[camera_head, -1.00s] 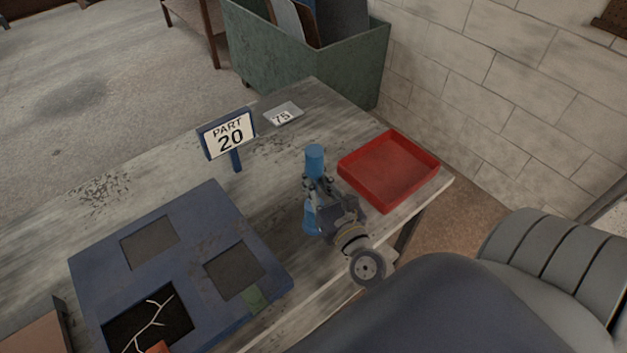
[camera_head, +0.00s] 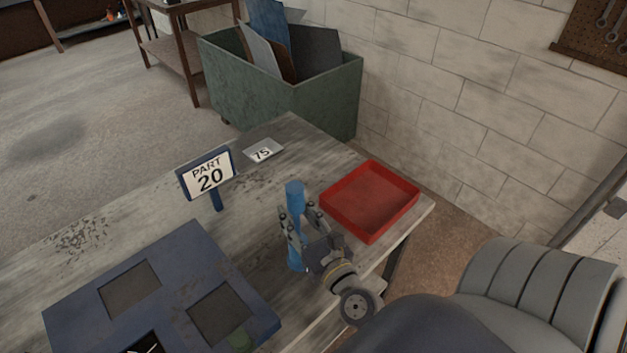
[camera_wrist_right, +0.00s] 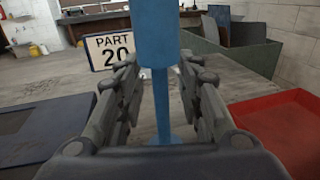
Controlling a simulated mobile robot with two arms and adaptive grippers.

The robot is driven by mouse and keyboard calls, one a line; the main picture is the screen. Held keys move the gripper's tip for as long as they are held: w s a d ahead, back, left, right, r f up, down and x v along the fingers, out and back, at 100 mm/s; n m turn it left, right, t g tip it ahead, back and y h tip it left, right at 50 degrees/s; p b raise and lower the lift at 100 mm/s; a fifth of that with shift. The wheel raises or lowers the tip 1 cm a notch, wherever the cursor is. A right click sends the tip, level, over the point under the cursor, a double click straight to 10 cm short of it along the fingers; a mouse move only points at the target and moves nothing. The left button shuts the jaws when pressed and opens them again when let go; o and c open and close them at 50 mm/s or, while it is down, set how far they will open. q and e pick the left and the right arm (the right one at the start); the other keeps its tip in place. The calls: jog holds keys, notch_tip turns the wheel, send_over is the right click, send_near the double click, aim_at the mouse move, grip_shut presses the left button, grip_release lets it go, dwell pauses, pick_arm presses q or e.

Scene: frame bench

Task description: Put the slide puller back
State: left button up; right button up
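A blue tool, likely the slide puller (camera_head: 295,193), stands upright on the bench, with a thick cylindrical top and a wider foot. In the right wrist view its thick top (camera_wrist_right: 157,40) narrows to a thin stem. My right gripper (camera_head: 298,213) is around the tool with one finger on each side. In the wrist view there are clear gaps between the stem and both fingers (camera_wrist_right: 160,100), so it is open. My left gripper is not in view.
A red tray (camera_head: 334,214) lies right of the tool near the bench edge. A blue board with dark recesses (camera_head: 180,276) lies to the left. A green bin (camera_head: 290,98) is beyond the bench.

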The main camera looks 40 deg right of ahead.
jog(key=s+a+b, duration=0.1)
jog(key=s+b, duration=0.4)
jog(key=s, duration=0.6)
jog(key=shift+a, duration=0.35)
jog(key=shift+s, duration=0.15)
